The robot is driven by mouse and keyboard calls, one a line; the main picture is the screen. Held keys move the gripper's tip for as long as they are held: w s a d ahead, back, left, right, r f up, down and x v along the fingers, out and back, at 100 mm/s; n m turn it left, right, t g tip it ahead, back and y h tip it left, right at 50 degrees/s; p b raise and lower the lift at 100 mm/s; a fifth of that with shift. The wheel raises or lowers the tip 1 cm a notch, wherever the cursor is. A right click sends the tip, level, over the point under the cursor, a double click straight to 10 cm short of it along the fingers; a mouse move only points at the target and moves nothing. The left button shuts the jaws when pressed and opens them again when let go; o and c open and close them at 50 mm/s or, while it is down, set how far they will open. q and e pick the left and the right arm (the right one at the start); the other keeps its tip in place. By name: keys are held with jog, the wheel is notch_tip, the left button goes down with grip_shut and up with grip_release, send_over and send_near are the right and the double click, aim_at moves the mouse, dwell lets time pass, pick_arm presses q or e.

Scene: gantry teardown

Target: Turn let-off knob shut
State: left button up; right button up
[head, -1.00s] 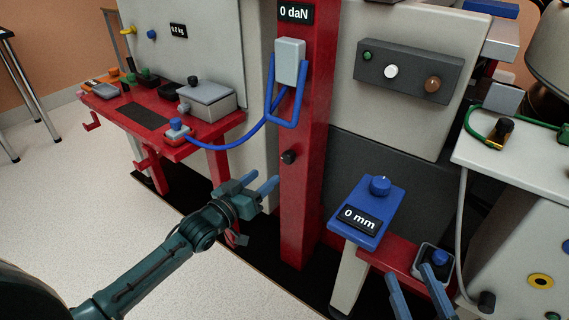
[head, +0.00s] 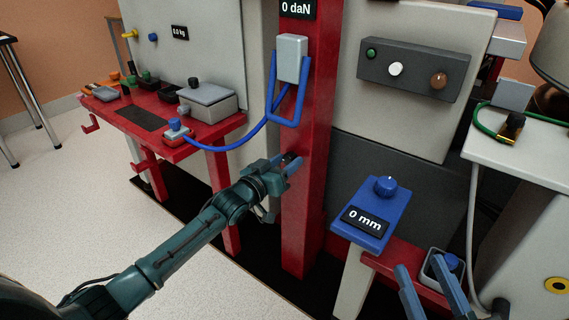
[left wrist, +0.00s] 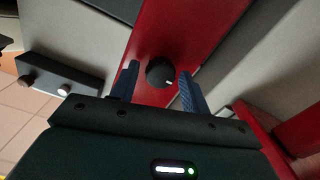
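The let-off knob is a small round black knob on the front of the red column (head: 309,200). In the left wrist view the knob (left wrist: 160,72) shows a white mark pointing to the lower right. My left gripper (head: 285,166) is at the knob; the knob is largely hidden by the fingers in the head view. In the left wrist view the left gripper (left wrist: 158,88) is open, one finger on either side of the knob, with gaps visible. My right gripper (head: 432,292) is low at the right, its blue fingers apart, near a small tray with a blue knob.
A blue box reading 0 mm (head: 371,215) stands right of the column. A blue strap (head: 285,98) hangs from a grey block (head: 292,60) above the knob. A red shelf (head: 190,146) with a grey box (head: 207,98) is at the left.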

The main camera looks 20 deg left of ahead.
pick_arm(q)
jog(key=c, duration=0.8)
jog(key=shift+o, duration=0.2)
pick_arm(e)
jog(key=shift+f, duration=0.15)
